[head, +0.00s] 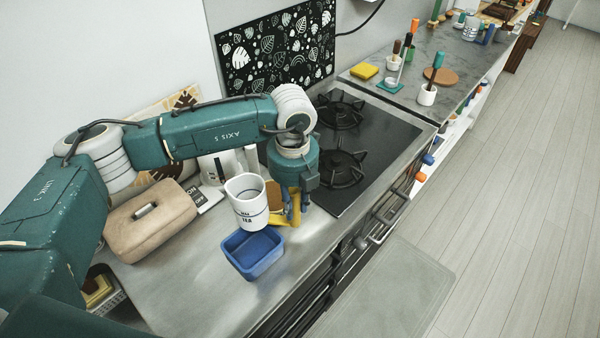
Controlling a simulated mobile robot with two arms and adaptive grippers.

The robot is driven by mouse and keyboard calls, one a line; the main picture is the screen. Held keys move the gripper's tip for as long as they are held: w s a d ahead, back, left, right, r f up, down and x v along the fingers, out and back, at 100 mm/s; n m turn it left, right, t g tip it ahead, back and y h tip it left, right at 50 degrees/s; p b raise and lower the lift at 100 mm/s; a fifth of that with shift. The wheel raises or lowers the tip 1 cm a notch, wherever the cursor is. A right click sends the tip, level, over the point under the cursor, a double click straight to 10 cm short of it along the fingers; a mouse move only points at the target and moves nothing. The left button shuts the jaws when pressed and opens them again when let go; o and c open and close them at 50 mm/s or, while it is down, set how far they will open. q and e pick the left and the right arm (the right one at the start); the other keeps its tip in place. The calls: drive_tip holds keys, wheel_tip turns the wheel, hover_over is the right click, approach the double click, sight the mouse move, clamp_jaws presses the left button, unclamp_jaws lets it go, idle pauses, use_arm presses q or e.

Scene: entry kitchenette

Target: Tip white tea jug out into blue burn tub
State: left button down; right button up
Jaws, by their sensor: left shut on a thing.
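The white tea jug (251,209) has dark lettering and dark bands, and its open mouth faces up. It is roughly upright, just behind and partly over the far edge of the blue burn tub (263,265) in the picture. Whether its base is off the counter is hard to tell. My left gripper (292,208) points down at the jug's right side and is shut on the jug; the exact contact is hard to see. The blue tub is open-topped and stands on the steel counter near its front edge. My right gripper is out of view.
A yellow item (277,217) lies behind the jug and gripper. A white kettle-like vessel (217,168) stands behind. A beige bread bin (150,218) is to the left. The black hob (372,145) lies right. Bare counter (190,290) is free left of the tub.

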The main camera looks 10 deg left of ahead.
use_arm(q)
drive_tip(key=w+a+f+n+h+p, duration=0.1)
drive_tip(key=w+n+p, duration=0.4)
drive_tip(key=n, duration=1.7)
drive_tip(key=shift+w+f+h, duration=0.3)
drive_tip(key=shift+w+h, duration=0.1)
drive_tip(key=shift+w, duration=0.85)
drive_tip(key=shift+t, duration=0.3)
